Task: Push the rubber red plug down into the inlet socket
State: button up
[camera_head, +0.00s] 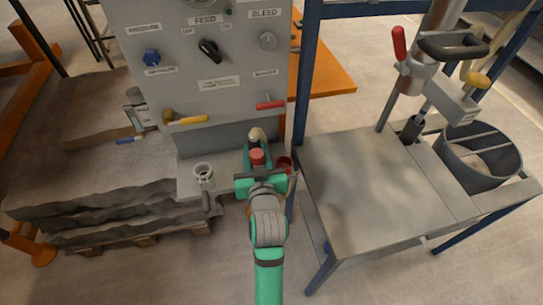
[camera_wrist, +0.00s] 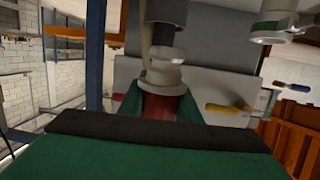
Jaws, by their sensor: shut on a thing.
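The red plug (camera_head: 257,157) shows between the green fingers of my gripper (camera_head: 257,168) in the head view. In the wrist view, which looks upside down, my gripper (camera_wrist: 160,108) is shut on the plug (camera_wrist: 160,107), with a finger on each side. A pale flanged collar on a dark pipe, seemingly the inlet socket (camera_wrist: 165,76), lies right against the plug's end in the picture. The collar hides that end, so I cannot tell whether the plug touches it or sits in it. In the head view my gripper hides this socket.
A grey control panel (camera_head: 190,100) stands just behind, with a yellow handle (camera_head: 188,120) and a red handle (camera_head: 270,105). A pale-ringed fitting (camera_head: 203,172) is left of my gripper, and a red cup-like part (camera_head: 285,163) is close right. A bare metal table (camera_head: 370,190) stands farther right.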

jog(key=w+a+r+n+g+y, duration=0.1)
jog(key=a+n+y, duration=0.1)
jog(key=a, duration=0.8)
jog(key=w+a+r+n+g+y, duration=0.1)
jog(key=a+y, duration=0.3)
jog(key=a, duration=0.6)
jog(key=shift+w+r+n+g, duration=0.25)
jog(key=shift+r+n+g, duration=0.05)
jog(key=shift+n, duration=0.6)
jog(key=shift+f, duration=2.9)
jog(key=shift+f, duration=2.25)
jog(key=o, duration=1.3)
